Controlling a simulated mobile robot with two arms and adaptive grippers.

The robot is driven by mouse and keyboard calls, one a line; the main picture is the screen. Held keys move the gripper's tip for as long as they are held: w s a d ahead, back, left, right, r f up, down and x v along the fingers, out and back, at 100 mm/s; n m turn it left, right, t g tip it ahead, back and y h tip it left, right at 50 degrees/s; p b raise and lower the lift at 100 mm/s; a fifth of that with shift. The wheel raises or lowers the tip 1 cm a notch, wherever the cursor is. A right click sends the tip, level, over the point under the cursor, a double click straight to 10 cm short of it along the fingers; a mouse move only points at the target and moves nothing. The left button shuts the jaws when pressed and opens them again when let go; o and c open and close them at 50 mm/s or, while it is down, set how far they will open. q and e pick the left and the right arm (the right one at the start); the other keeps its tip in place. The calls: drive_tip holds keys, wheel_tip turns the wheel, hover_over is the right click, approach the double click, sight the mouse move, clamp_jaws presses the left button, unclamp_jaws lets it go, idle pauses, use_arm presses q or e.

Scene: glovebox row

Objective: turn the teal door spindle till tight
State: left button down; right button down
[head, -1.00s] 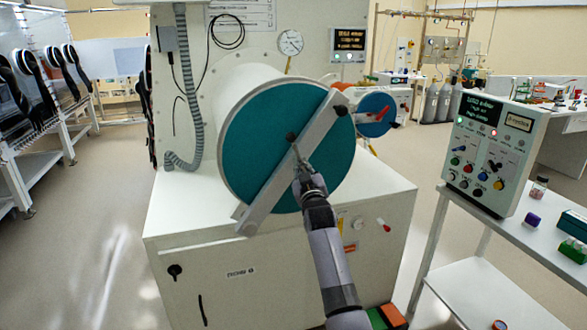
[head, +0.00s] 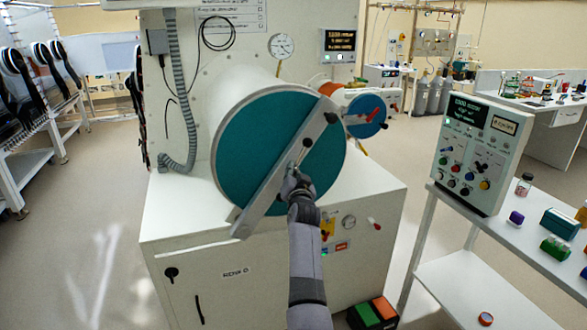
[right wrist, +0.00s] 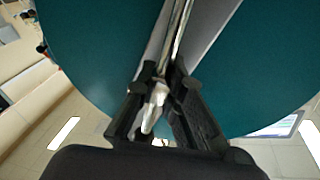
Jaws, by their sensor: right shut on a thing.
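The large teal round door (head: 245,140) closes the white cylinder's end in the head view. A grey crossbar (head: 262,192) runs slantwise over it. The door spindle (head: 300,156) sits at the crossbar's middle, its slim metal bar slanting from a dark knob at upper right down to my gripper. My right gripper (head: 292,178) is shut on the bar's lower end, in front of the door. The right wrist view shows the silver bar (right wrist: 181,32) running down between the dark fingers (right wrist: 160,98). My left gripper is out of view.
A control box (head: 478,155) and small containers stand on a white side table (head: 500,236). A pressure gauge (head: 282,45) is above. Open floor lies at left.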

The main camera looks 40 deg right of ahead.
drive_tip(key=shift+a+f+m, duration=0.1)
drive_tip(key=shift+f+m, duration=0.1)
drive_tip(key=shift+m, duration=0.2)
drive_tip(key=c, duration=1.7)
unclamp_jaws()
drive_tip(key=shift+r, duration=0.15)
drive_tip(key=shift+o, duration=0.2)
drive_tip(key=v, duration=0.7)
drive_tip(key=shift+s, duration=0.25)
drive_tip(key=shift+r, duration=0.1)
